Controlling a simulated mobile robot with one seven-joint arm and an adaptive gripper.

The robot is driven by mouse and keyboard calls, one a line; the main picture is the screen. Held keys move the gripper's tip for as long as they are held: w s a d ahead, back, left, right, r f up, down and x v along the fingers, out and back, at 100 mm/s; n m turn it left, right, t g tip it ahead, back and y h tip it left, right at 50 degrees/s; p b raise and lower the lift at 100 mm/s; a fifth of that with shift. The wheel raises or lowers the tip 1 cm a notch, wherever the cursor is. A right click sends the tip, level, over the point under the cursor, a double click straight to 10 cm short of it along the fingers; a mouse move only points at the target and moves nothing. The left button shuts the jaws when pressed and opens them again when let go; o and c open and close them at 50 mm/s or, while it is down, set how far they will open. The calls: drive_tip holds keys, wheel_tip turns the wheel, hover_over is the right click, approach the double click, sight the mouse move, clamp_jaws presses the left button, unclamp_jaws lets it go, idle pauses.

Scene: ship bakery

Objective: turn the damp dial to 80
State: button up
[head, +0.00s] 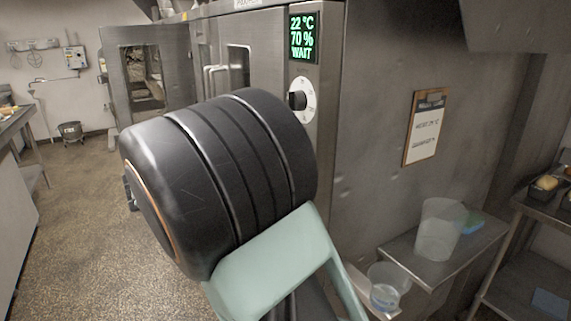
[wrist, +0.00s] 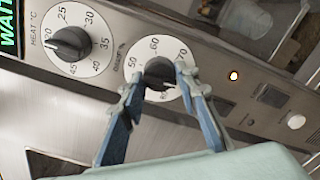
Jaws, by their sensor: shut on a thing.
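The damp dial (wrist: 157,72) is a black knob on a round white scale marked "DAMP %" in the wrist view. The numbers 50, 60 and 70 show, and 80 is partly visible below the knob. I cannot make out the knob's pointer. My gripper (wrist: 159,80) has its two blue-grey fingers on either side of the knob, shut on it. In the head view my arm hides the gripper and this dial. The panel's display (head: 303,37) reads 22 °C, 70 % and WAIT.
The heat dial (wrist: 70,43) is beside the damp dial; it also shows in the head view (head: 298,101). A clipboard (head: 426,127) hangs on the metal side wall. A clear container (head: 438,230) and a measuring jug (head: 385,287) stand at lower right.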

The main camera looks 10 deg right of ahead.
drive_tip(key=shift+m+b, duration=0.35)
drive_tip(key=shift+m, duration=0.25)
drive_tip(key=o, duration=1.2)
drive_tip(key=shift+c, duration=0.2)
drive_tip(key=shift+a, duration=0.15)
drive_tip(key=v, duration=1.1)
drive_tip(key=shift+s+a, duration=0.2)
drive_tip(key=shift+a, duration=0.15)
